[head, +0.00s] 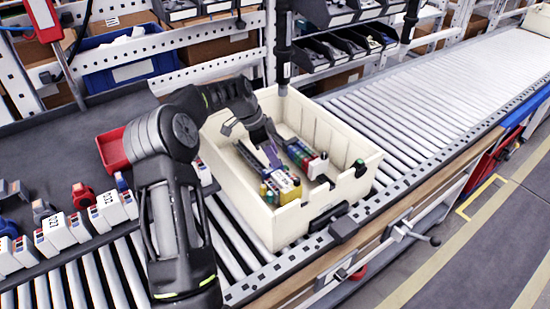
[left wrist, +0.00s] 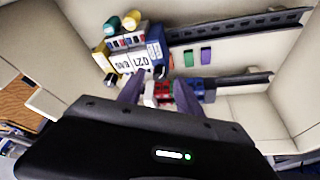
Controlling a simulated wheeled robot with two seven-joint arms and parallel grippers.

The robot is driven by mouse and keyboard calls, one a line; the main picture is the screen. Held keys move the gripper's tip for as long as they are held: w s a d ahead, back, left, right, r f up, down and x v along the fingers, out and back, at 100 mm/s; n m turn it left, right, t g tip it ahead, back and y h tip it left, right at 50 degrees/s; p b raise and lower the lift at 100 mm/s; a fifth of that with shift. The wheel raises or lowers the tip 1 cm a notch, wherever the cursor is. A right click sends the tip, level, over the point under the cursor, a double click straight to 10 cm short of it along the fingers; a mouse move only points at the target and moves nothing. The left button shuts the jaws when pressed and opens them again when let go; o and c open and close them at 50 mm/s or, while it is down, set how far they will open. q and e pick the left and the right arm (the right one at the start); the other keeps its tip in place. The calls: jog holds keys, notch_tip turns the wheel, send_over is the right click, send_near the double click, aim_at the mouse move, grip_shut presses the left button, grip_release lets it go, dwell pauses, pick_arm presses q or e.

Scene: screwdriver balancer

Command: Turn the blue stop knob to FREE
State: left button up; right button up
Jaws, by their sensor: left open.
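No blue stop knob with a readable FREE mark shows in either view, so I cannot tell where it is. My left gripper (head: 270,153) reaches down into the cream tote (head: 352,150) on the roller conveyor. In the left wrist view its two purple fingers (left wrist: 160,92) are spread apart, with small red and white parts beyond the gap between them. I cannot tell that they touch anything. White labelled modules (left wrist: 135,62) with green and yellow round tops stand just beyond the left finger. My right gripper is not in view.
A dark upright tool or post (head: 284,45) hangs behind the tote. A red bin (head: 112,150) and white modules (head: 60,228) with red and blue knob-like parts lie at left. Dark bins (head: 340,48) line the rack. The conveyor rollers (head: 430,85) at right are clear.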

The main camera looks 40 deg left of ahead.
pick_arm(q)
jog(key=v, duration=0.6)
jog(key=shift+b, duration=0.4)
